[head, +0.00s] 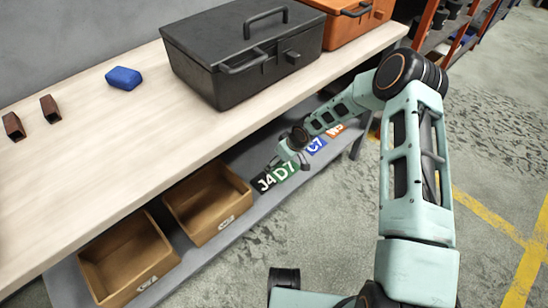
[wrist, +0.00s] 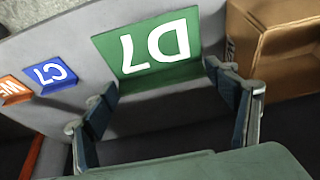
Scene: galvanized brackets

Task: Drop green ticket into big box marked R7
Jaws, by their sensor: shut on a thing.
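The green ticket marked D7 (head: 285,172) is at the lower grey shelf, and it shows large in the wrist view (wrist: 150,45). My gripper (wrist: 162,85) is shut on the ticket, with one finger at each side of its lower edge. Two open brown boxes stand on the shelf to the left in the head view: a nearer one (head: 150,232) and one closer to the tickets (head: 179,217). Both have small white labels that I cannot read, so I cannot tell which is R7. One box also shows at the right of the wrist view (wrist: 268,72).
The wooden bench top (head: 80,150) overhangs the shelf, bearing a black toolbox (head: 215,72), an orange case (head: 352,22) and a blue block (head: 123,78).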

